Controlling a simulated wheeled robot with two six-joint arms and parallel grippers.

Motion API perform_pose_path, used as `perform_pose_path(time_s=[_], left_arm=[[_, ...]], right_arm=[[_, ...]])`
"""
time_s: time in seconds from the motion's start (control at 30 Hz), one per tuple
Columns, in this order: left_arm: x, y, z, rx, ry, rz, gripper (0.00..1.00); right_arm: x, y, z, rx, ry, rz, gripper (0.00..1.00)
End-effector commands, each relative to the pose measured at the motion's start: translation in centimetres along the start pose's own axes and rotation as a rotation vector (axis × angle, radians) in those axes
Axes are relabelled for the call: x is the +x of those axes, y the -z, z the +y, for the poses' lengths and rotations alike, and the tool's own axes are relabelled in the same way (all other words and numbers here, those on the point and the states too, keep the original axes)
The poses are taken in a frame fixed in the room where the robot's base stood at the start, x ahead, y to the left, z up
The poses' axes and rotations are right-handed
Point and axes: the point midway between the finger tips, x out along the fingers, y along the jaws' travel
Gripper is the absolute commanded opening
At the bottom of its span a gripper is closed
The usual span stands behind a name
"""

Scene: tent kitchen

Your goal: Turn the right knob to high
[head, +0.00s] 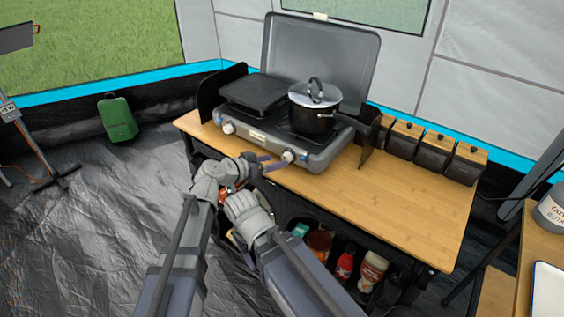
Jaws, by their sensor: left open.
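The stove's right knob (288,155) is a light knob on the front face of the grey two-burner camp stove (320,160). The left knob (228,128) is on the same face, further left. My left gripper (275,162) is open, with its fingers pointing right towards the right knob, close in front of it. I cannot tell whether the fingers touch it. My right gripper (240,200) is lower, in front of the table edge, below the left one; its fingers are not clear. The exact knob setting is too small to read.
A black pot with a glass lid (315,105) stands on the right burner; a flat black griddle (255,93) covers the left. The wooden table (395,200) is clear at its front right. Dark canisters (432,150) line its back. Bottles (372,270) sit on a shelf below.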

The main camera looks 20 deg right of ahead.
Motion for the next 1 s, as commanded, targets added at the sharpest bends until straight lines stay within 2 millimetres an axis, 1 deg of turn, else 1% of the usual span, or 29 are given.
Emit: perform_pose_path(time_s=[0.03,0.23,0.33,0.57,0.67,1.0], left_arm=[[1.2,-0.2,-0.1,0.001,-0.003,-0.001,0.72],[4.1,-0.2,-0.1,0.000,-0.002,-0.001,0.72],[4.7,-0.1,-0.1,0.000,-0.001,-0.001,0.72],[4.7,0.0,0.0,-0.001,0.000,-0.001,0.72],[4.7,0.0,0.0,-0.001,0.000,-0.001,0.63],[4.7,0.0,0.0,-0.001,-0.001,-0.001,0.25]], right_arm=[[0.7,0.0,-0.1,0.000,0.000,0.000,0.50],[1.7,0.1,-0.2,0.000,0.000,0.000,0.50],[1.8,0.1,-0.2,0.000,0.000,0.000,0.50],[1.8,0.1,-0.2,0.000,0.000,0.000,0.50],[1.8,0.1,-0.2,0.000,0.000,0.000,0.50],[1.8,0.1,-0.2,0.000,0.000,0.000,0.50]])
